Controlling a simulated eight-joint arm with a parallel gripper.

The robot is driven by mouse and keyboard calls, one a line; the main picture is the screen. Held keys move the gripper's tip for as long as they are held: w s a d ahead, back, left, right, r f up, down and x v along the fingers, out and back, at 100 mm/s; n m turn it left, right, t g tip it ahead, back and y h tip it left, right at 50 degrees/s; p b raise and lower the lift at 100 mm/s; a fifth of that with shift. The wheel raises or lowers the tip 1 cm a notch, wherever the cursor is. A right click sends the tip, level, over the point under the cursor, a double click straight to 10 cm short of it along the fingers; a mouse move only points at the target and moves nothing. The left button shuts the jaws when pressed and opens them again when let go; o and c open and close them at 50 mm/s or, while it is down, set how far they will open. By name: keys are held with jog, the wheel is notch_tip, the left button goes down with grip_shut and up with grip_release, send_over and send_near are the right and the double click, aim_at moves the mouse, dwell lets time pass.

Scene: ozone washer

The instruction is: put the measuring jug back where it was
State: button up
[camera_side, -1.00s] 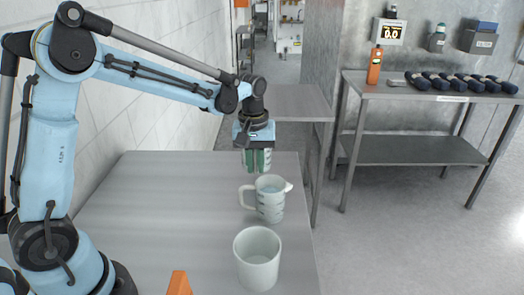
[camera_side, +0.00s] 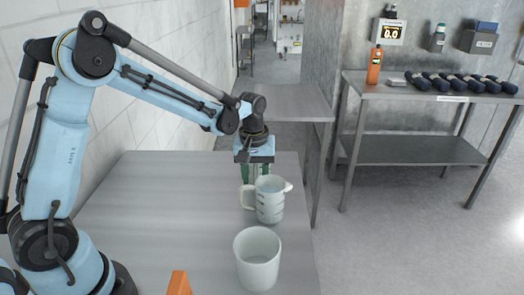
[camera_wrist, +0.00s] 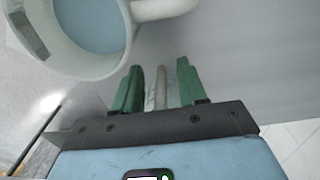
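The measuring jug (camera_side: 269,205) stands upright on the steel table (camera_side: 165,205). It is pale and translucent with bluish liquid in it; its handle is to the left and its spout to the right in the side view. My gripper (camera_side: 256,174) is just behind the jug, fingers pointing down. In the wrist view my gripper (camera_wrist: 158,85) has its green fingers apart, with no part of the jug between them. The jug's rim (camera_wrist: 115,62) and handle (camera_wrist: 166,9) lie ahead of the fingertips, at the upper left. A thin grey bar shows between the fingers; I cannot tell what it is.
A white cup-like beaker (camera_side: 257,265) stands in front of the jug, near the table's right edge. An orange object (camera_side: 180,284) pokes up at the bottom of the side view. The table's left and middle are clear. A separate bench (camera_side: 430,92) stands at the right.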

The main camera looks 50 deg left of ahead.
jog(key=r, duration=1.2)
jog(key=shift+s+a+r, duration=0.1)
jog(key=shift+s, duration=0.1)
jog(key=s+d+f+m+t, duration=0.2)
jog(key=s+m+t, duration=0.4)
jog(key=s, duration=0.7)
jog(key=m, duration=0.2)
jog(key=shift+s+d+f+m+t, duration=0.15)
jog(key=shift+s+d+m+t, duration=0.15)
jog(key=shift+s+d+t, duration=0.1)
